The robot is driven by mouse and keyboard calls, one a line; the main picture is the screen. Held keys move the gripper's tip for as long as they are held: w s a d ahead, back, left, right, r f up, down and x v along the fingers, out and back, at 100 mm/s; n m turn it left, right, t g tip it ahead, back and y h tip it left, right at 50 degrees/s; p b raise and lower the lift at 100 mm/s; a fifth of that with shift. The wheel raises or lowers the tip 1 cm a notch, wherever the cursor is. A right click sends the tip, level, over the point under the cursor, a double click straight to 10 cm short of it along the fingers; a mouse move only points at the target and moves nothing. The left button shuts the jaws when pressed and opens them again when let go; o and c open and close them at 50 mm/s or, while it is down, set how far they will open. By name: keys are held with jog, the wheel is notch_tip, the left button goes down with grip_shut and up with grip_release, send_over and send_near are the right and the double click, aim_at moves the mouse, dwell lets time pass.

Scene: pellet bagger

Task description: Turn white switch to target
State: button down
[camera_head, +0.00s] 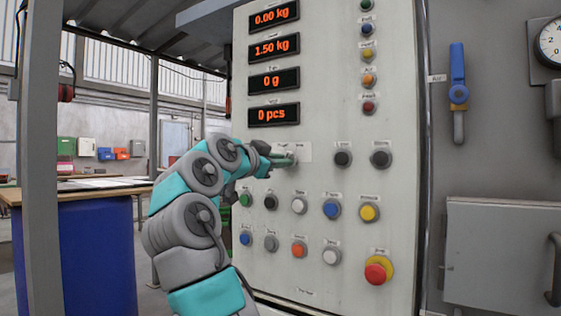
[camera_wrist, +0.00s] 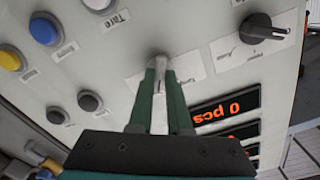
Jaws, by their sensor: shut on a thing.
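The white switch (camera_wrist: 160,72) is on the control panel, seen between my finger ends in the wrist view. My gripper (camera_wrist: 160,85) has two green fingers and is shut on the switch. In the head view my gripper (camera_head: 281,161) reaches the panel from the left, just below the red displays. The switch's knob is mostly hidden there by the fingers. A pale label plate lies behind the switch; its marks are too small to read, so I cannot tell the switch's setting against the target.
The grey panel (camera_head: 335,235) carries several push buttons below and right of the switch. Two black buttons (camera_head: 343,158) sit to its right. A red emergency knob (camera_head: 378,271) is at lower right. A black rotary switch (camera_wrist: 264,28) is near the gripper in the wrist view.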

jog(key=shift+n, duration=0.4)
jog(key=shift+n+p, duration=1.35)
jog(key=shift+n, duration=4.25)
jog(key=shift+a, duration=0.1)
jog(key=c, duration=0.9)
grip_release()
jog(key=shift+o, duration=0.2)
